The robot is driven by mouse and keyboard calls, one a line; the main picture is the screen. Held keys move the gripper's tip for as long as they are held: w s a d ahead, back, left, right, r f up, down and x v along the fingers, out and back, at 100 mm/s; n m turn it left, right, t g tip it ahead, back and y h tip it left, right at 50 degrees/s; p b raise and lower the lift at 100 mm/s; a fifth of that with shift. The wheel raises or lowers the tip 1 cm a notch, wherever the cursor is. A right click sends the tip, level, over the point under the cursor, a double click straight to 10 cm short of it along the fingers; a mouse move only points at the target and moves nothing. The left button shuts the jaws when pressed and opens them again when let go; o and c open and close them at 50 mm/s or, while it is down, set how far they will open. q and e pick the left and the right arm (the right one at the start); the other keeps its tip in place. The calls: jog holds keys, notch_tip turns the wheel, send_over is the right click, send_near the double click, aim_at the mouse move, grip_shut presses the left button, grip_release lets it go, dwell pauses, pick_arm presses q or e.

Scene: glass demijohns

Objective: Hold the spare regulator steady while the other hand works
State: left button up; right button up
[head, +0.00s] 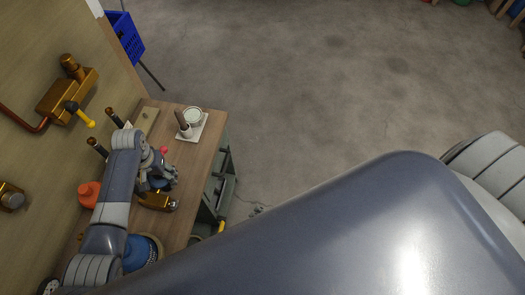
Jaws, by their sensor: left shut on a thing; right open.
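My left arm reaches over the wooden bench at the left of the head view. Its gripper (166,183) is shut, with its fingers close against a brass-coloured body with a dark end (157,201), which I take to be the spare regulator. The fingers' exact contact on it is too small to make out. My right gripper does not show; a large grey link of my own covers the lower right of the view.
On the bench (184,155) are an orange-red container (89,194), a white tray (201,134) with a cup, and a blue round item (140,252).

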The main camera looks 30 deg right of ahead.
jog(key=shift+c, duration=0.2)
dwell(0.5)
jog(key=m+t+y, duration=0.1)
jog(key=m+y, duration=0.7)
jog(key=y, duration=0.2)
send_near(176, 206)
jog(key=x, duration=0.8)
jog(key=shift+w+a, duration=0.15)
jog(key=c, duration=1)
